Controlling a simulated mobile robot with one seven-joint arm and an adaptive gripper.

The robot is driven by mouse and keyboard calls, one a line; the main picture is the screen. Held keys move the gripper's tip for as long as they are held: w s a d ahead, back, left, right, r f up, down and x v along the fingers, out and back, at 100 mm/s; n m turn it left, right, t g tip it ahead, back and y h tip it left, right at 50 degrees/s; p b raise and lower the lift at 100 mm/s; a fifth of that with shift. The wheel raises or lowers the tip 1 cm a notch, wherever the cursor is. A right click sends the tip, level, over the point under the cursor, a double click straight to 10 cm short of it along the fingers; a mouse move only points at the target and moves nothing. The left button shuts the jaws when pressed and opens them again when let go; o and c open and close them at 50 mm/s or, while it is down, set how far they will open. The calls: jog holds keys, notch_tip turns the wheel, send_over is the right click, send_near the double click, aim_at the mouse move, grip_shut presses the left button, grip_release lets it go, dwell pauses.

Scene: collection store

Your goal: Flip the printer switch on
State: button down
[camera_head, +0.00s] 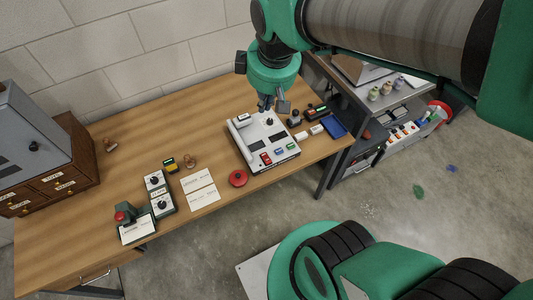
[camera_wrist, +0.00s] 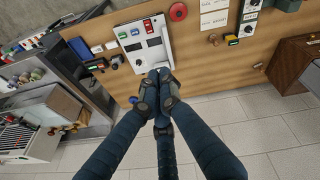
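A pale grey panel device (camera_head: 250,153) lies on the wooden table, with a red rocker switch (camera_head: 266,158), a green one (camera_head: 291,146) and a black knob (camera_head: 269,122) on its top. I cannot read which switch is labelled for the printer, nor tell its position. In the wrist view the device (camera_wrist: 153,54) is beyond the fingers, with the red switch (camera_wrist: 148,25) and green switch (camera_wrist: 122,35) visible. My gripper (camera_wrist: 157,84) has its fingertips together with nothing visible between them. In the head view my gripper (camera_head: 268,106) is over the device's far edge, apart from both switches.
A red round button (camera_head: 238,178), white cards (camera_head: 202,197), knob boxes (camera_head: 160,203) and a stamp (camera_head: 190,161) lie to the left. Small boxes and a blue tray (camera_head: 334,126) are at right. A wooden drawer cabinet (camera_head: 75,160) stands far left. A wall is behind.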

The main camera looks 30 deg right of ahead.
jog(key=w+d+f+n+g, duration=0.3)
jog(key=w+f+n, duration=0.4)
jog(key=f, duration=0.4)
jog(key=n+g, duration=0.2)
jog(key=n, duration=0.3)
send_over(267, 158)
jog(key=w, duration=0.3)
notch_tip(267, 158, down, 16)
jog(key=shift+r+b, duration=0.2)
jog(key=shift+b, duration=0.1)
jog(key=shift+f, duration=0.1)
jog(key=s+f+b, duration=0.1)
jog(key=f, duration=0.3)
jog(key=f+b, duration=0.1)
jog(key=f, duration=0.4)
jog(key=s+f+b, duration=0.1)
jog(key=f, duration=0.3)
jog(key=shift+s+f, duration=0.3)
